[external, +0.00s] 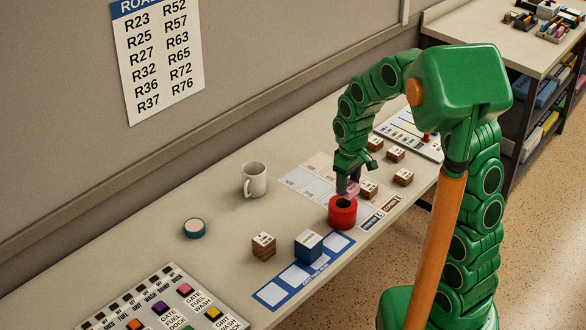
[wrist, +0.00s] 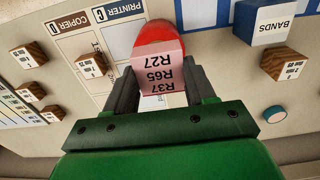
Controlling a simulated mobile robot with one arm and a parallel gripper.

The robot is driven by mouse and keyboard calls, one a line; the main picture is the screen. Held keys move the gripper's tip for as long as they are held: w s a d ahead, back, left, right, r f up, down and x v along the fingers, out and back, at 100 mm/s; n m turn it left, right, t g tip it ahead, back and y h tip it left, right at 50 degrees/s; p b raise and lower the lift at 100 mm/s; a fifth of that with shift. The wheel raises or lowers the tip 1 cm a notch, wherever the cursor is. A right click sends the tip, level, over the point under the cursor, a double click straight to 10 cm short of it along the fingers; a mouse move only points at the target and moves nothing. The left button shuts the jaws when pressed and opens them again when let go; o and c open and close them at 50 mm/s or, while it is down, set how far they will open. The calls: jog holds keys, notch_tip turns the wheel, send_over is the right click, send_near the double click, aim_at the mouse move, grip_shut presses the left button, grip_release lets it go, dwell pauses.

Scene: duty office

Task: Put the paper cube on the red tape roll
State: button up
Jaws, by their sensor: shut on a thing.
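The paper cube is pink with printed codes such as R37, R65 and R27, and it shows large in the wrist view (wrist: 158,72). My gripper (external: 348,187) is shut on this cube, with a dark finger on each side of it in the wrist view (wrist: 160,85). The red tape roll (external: 342,214) stands on the desk directly below the gripper in the external view. In the wrist view the roll (wrist: 157,34) is partly hidden behind the cube. The cube is at the roll's top, but I cannot tell whether they touch.
Several small wooden blocks (external: 403,177) lie right of the roll. A blue box marked BANDS (external: 308,245) and another wooden block (external: 263,246) are at front left. A white mug (external: 254,180) and a round teal tin (external: 194,228) stand on the desk, with clear room around them.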

jog(key=shift+w+a+f, duration=0.35)
jog(key=shift+w+f, duration=0.3)
jog(key=shift+f, duration=0.2)
jog(key=shift+w+f, duration=0.1)
jog(key=shift+f, duration=1.55)
jog(key=shift+f, duration=0.15)
jog(key=o, duration=1)
jog(key=shift+o, duration=0.2)
notch_tip(320, 180, up, 12)
jog(key=shift+f, duration=0.25)
jog(key=shift+r, duration=0.4)
jog(key=shift+d, duration=0.1)
